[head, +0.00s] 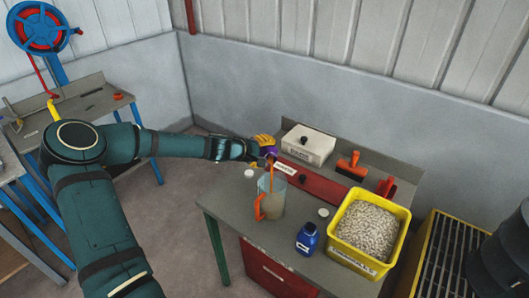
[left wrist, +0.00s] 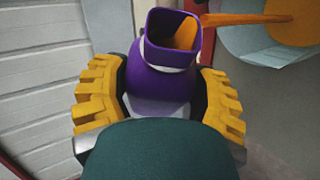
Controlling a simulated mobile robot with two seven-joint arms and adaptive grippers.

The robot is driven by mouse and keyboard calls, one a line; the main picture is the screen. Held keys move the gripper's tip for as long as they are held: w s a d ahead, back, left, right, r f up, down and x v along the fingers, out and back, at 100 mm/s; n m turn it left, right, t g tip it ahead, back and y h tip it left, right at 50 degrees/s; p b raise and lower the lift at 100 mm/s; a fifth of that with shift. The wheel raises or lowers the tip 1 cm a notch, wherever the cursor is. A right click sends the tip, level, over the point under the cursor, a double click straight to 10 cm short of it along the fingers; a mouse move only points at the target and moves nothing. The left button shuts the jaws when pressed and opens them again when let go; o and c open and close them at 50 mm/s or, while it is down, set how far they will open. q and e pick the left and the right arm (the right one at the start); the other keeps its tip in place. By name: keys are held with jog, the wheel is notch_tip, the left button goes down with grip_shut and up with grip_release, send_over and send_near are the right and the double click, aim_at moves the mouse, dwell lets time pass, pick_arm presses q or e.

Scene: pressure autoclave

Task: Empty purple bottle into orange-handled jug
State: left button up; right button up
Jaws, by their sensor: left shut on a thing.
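My left gripper (head: 265,145), with yellow fingers, is shut on the purple bottle (head: 270,153) above the bench's far left part. The bottle is tipped, and an orange stream (head: 271,174) runs from its mouth down into the clear jug (head: 277,190). The jug stands upright on the bench, with its orange handle (head: 259,208) towards the front left and brownish contents inside. In the left wrist view the fingers (left wrist: 160,100) hold both sides of the purple bottle (left wrist: 160,88). Orange liquid shows in its square mouth and reaches towards the jug (left wrist: 265,42). My right gripper is not in view.
A blue bottle (head: 308,239) and a white cap (head: 323,213) stand right of the jug. A yellow tub (head: 339,259) of pale pellets is further right. A white box (head: 307,146) and an orange-handled tool (head: 351,165) lie behind. The bench's (head: 225,205) front left is clear.

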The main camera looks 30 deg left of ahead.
pick_arm(q)
jog(key=shift+d+f+m+t+y+b, duration=0.1)
jog(key=shift+f+m+t+y+b, duration=0.25)
jog(key=shift+b, duration=2.05)
dwell(5.6)
